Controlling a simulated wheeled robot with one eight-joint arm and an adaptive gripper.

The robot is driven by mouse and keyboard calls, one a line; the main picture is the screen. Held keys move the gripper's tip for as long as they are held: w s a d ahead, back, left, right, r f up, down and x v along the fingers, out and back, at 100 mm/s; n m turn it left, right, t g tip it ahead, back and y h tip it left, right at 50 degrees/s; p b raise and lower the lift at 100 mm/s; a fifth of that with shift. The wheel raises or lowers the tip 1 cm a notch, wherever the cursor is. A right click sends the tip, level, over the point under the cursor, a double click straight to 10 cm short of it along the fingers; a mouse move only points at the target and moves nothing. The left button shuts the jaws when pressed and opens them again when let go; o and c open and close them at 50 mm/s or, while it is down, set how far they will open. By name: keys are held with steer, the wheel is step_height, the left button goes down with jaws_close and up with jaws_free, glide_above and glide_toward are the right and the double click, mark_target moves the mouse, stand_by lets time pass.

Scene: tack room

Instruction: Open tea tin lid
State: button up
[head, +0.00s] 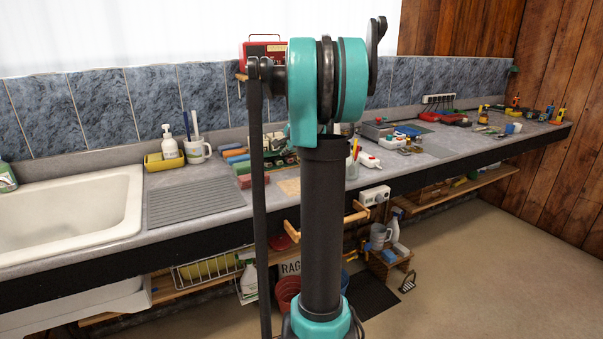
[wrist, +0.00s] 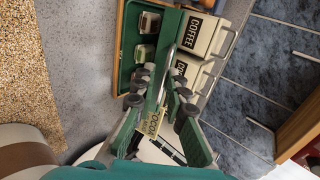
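In the wrist view my gripper (wrist: 162,142) is open, its two ribbed green fingers spread apart. I see no contact between fingers and object. I cannot make out a label reading TEA, so I cannot tell which tin is the tea tin.
A green-lined wooden case (wrist: 127,50) with small jars lies left of the tins in the wrist view. A tiled wall (wrist: 262,85) stands close on the right. In the head view the long counter (head: 435,148) is cluttered; a sink (head: 75,215) is at left.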

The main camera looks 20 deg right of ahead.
mark_target(287, 174)
steer(key=f, duration=0.1)
steer(key=s+f+t, duration=0.1)
steer(key=t, duration=0.1)
steer(key=shift+s+f, duration=0.25)
steer(key=shift+f, duration=0.15)
steer(key=shift+s+f+t, duration=0.25)
steer(key=shift+f+t, duration=0.6)
steer(key=shift+f, duration=0.05)
steer(key=shift+s+f+t, duration=0.2)
steer(key=shift+f+t, duration=0.65)
steer(key=v, duration=1.2)
steer(key=shift+s+d+r, duration=0.15)
steer(key=shift+s, duration=0.2)
